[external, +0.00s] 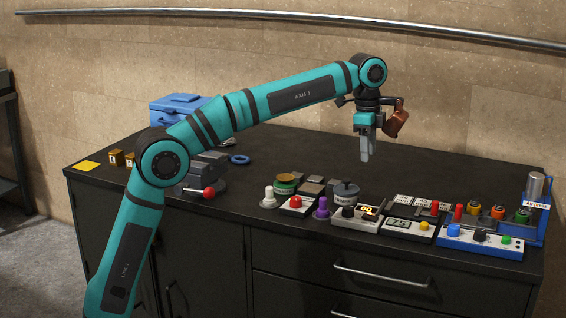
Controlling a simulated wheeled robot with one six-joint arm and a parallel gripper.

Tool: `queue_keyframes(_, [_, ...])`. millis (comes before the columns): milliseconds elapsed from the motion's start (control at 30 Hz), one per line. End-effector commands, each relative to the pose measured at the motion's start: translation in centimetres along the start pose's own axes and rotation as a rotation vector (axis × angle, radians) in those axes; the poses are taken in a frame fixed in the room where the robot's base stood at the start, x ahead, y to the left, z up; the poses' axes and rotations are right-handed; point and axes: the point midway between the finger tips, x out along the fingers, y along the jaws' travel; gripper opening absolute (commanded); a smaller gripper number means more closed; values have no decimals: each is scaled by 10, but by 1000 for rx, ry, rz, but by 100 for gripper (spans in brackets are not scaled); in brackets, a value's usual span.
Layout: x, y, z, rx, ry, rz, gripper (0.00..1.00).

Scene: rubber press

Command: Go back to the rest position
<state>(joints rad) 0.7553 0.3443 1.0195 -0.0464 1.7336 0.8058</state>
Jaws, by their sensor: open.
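My gripper (366,156) hangs from the end of my outstretched teal arm, fingers pointing down. It is above the rear middle of the dark worktop (330,158), behind the row of controls. It is open and I see nothing between its fingers. The narrow gap between the fingers is hard to make out at this size. A copper-coloured part (396,122) sits beside the gripper on its right.
Along the front stand a red-knobbed lever (209,193), a red button (296,202), a purple knob (322,208), display boxes and a blue control box (485,239). A blue case (178,108) and brass blocks (117,158) are at left. The rear right worktop is clear.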

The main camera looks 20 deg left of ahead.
Motion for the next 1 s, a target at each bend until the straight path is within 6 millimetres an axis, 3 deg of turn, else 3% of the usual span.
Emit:
queue_keyframes(133, [-8,-3,16,-32,21,-24,45])
queue_keyframes(233, [-18,-6,39,-86,55,-64,45])
queue_keyframes(633, [-58,-8,163,-370,239,-274,45])
queue_keyframes(1000, [-80,18,273,-614,419,-473,45])
